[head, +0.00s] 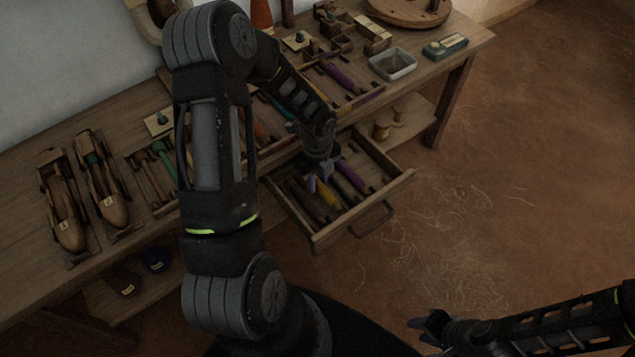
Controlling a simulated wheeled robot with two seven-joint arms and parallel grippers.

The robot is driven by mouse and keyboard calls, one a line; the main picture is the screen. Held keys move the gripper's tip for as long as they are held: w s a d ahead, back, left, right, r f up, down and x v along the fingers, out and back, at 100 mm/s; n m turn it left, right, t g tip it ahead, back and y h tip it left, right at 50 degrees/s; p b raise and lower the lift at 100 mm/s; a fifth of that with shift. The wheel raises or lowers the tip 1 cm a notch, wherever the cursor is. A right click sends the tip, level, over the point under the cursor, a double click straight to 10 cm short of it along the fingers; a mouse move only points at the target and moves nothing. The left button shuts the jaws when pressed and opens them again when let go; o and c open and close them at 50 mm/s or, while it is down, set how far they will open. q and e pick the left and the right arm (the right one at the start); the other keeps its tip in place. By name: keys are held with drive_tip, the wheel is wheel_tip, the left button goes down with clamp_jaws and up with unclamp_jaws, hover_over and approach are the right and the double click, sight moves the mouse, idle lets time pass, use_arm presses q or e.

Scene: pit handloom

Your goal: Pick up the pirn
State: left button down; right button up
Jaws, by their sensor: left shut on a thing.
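The open drawer (345,225) under the bench holds several pirns lying side by side. A purple pirn (352,177) and a yellow pirn (327,194) show in it, with duller brown ones to their left. My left gripper (319,179) points down into the drawer, over the pirns. It is shut on a pirn, which the fingers mostly hide; I cannot tell its colour or whether it is clear of the drawer floor. My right gripper (430,324) is low at the front right, far from the drawer, and its jaw gap is unclear.
The wooden bench (30,220) carries two boat shuttles (65,215) (112,205) at left and trays of coloured pirns. A grey metal tin (393,64) and a green box (446,46) stand at right. The floor at right is open.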

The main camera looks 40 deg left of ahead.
sight(318, 182)
use_arm(q)
wheel_tip(318, 182, up, 16)
drive_tip(key=p, duration=0.2)
drive_tip(key=shift+r, duration=0.1)
idle(0.7)
drive_tip(key=w+d+r+n, duration=0.3)
drive_tip(key=w+d+n, duration=0.2)
drive_tip(key=n, duration=0.5)
drive_tip(key=w+d+r+n, duration=0.3)
drive_tip(key=w+d+n, duration=0.1)
drive_tip(key=d+n, duration=0.5)
drive_tip(key=shift+w+d+r+n, duration=0.15)
drive_tip(key=shift+w+r+n, duration=0.25)
drive_tip(key=shift+n, duration=0.8)
